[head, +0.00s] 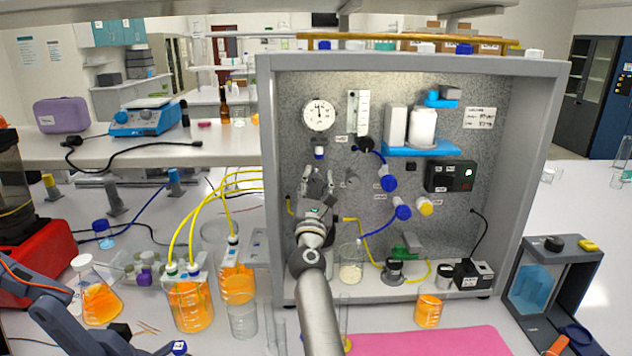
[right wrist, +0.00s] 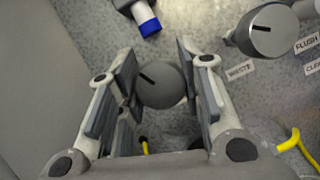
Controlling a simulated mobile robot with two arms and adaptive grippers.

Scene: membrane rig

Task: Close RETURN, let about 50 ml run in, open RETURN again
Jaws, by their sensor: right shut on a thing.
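My right gripper (head: 317,185) is at the grey panel inside the rig, below the round dial gauge (head: 319,115). In the right wrist view its fingers (right wrist: 157,88) are shut on a round grey knob (right wrist: 160,86) with a black pointer line. Its label is hidden, so I cannot tell from it whether this is RETURN. A second grey knob (right wrist: 268,32) stands to the right, near WASTE, FLUSH and another label. A glass beaker (head: 351,272) with pale contents stands on the rig floor. My left arm shows at the lower left; its fingers are not clear.
Bottles (head: 190,308) of orange liquid with yellow tubes stand left of the rig (head: 269,220). An orange beaker (head: 428,311) stands in front, near a pink mat (head: 430,342). A blue valve (head: 389,183), yellow tubing and a pump (head: 394,270) are right of my arm.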

